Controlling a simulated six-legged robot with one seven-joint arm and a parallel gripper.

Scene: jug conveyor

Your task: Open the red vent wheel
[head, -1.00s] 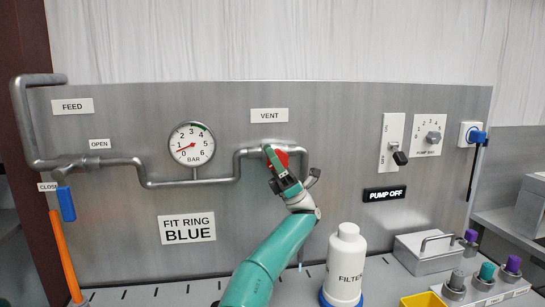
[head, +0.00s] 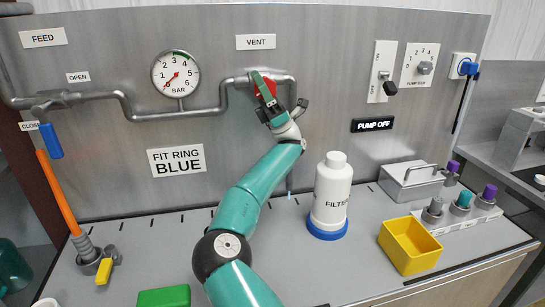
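The red vent wheel (head: 270,86) sits on the grey pipe under the VENT label (head: 256,42), at the upper middle of the head view. My gripper (head: 262,86) is at the wheel, its green fingers lying over it. The fingers and hand hide much of the wheel. I cannot tell whether the fingers are closed on its rim. The pressure gauge (head: 176,74) left of the wheel has its red needle near the low end of the scale.
A white FILTER bottle (head: 332,190) with a blue base stands right of my arm. A yellow bin (head: 410,245), a metal box (head: 410,182) and several capped fittings stand at the right. A blue-handled feed valve (head: 50,140) and an orange hose (head: 58,192) are at the left.

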